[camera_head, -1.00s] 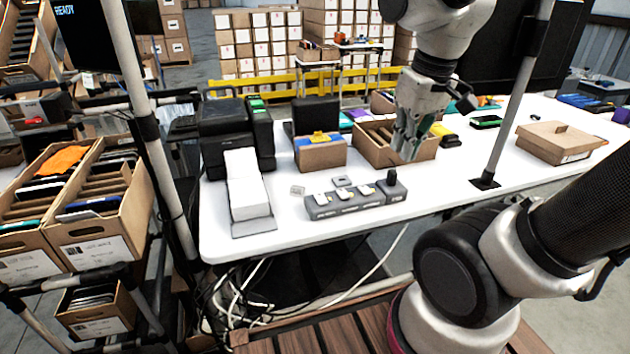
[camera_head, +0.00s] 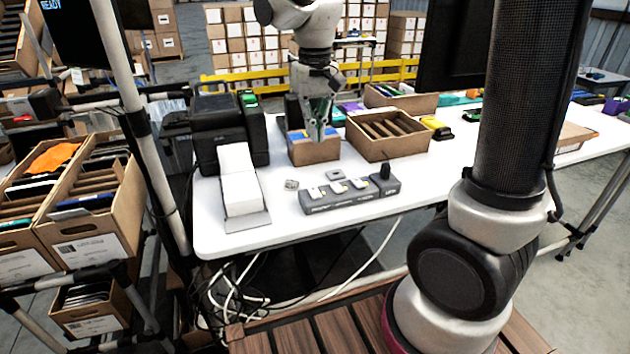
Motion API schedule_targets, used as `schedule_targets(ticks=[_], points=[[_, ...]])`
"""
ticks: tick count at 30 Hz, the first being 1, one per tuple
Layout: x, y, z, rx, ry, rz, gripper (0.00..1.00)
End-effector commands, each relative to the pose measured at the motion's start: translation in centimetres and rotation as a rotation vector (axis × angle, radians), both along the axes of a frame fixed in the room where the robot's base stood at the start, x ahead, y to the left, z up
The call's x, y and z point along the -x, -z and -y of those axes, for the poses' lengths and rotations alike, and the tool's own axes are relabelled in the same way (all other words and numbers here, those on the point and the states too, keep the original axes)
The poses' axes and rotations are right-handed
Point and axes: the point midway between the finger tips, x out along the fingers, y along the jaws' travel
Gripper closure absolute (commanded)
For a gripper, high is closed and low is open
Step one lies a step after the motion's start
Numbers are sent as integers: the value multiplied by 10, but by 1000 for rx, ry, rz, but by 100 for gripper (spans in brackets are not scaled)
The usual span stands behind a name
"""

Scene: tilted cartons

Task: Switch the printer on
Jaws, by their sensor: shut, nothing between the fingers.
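The black printer (camera_head: 222,130) stands at the left end of the white table, with a strip of white paper (camera_head: 240,185) coming out of its front onto a tray. A grey control box (camera_head: 347,197) with several white keys and a black knob lies on the table to the right of the paper. I cannot make out which part is the printer's switch. My gripper (camera_head: 317,136) points down, shut and empty, above the table behind the control box. It covers part of a small carton (camera_head: 305,152); I cannot tell whether it touches it.
An open carton with dividers (camera_head: 388,137) stands right of my gripper. A grey post (camera_head: 150,130) rises left of the table. The table front right of the control box is clear.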

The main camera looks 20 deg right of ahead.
Motion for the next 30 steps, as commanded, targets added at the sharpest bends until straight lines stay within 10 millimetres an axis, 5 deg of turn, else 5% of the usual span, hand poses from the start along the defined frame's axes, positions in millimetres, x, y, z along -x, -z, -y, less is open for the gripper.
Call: schedule_targets(ticks=[7,21,30], points=[[1,16,0,1,-1,-3,100],[1,111,0,2,-1,-4,100],[1,139,0,0,-1,0,100]])
